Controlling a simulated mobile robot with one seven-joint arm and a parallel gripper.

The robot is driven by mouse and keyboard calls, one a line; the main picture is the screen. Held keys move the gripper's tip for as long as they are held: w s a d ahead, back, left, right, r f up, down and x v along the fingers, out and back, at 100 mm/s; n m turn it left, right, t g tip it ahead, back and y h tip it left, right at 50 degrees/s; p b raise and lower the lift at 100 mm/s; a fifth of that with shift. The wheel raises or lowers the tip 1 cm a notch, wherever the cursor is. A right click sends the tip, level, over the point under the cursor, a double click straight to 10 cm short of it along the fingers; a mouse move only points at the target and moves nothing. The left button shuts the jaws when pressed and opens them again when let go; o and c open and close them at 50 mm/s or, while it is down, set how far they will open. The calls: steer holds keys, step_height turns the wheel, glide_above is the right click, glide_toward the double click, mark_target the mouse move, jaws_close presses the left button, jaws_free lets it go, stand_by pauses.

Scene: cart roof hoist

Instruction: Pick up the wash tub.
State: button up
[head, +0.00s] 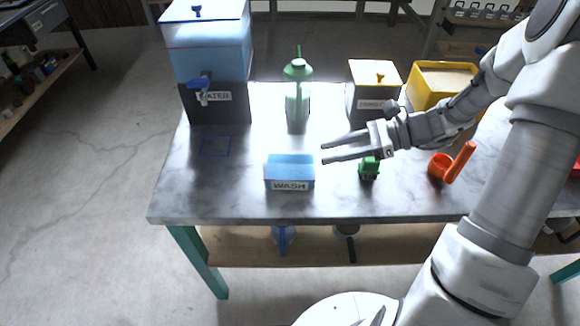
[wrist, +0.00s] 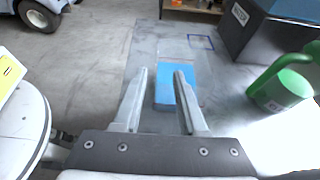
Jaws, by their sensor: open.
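The wash tub (head: 290,168) is a small blue-topped box with a "WASH" label on its front. It stands on the grey tabletop near the front edge, left of my gripper (head: 322,154). My gripper is open and empty, with its fingers pointing left toward the tub and apart from it in the head view. In the wrist view the tub (wrist: 177,88) shows as a blue rectangle beyond and between the fingertips of my gripper (wrist: 160,72). The tub's far side is hidden in the head view.
A water dispenser (head: 210,60) with a blue tap stands at the back left. A green bottle (head: 297,95), a dark box with a yellow top (head: 374,90) and a yellow bin (head: 440,80) line the back. A green item (head: 369,168) and an orange scoop (head: 452,163) are nearby. The left front is clear.

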mark_target(289, 165)
steer(key=shift+s+f+b+x, duration=0.15)
steer(key=shift+b+x, duration=0.4)
steer(key=shift+x, duration=2.1)
steer(key=shift+s+f+b+x, duration=0.15)
steer(key=shift+b+x, duration=0.4)
steer(key=shift+x, duration=2.1)
steer(key=shift+w+d, duration=0.1)
steer(key=shift+c, duration=0.3)
jaws_close()
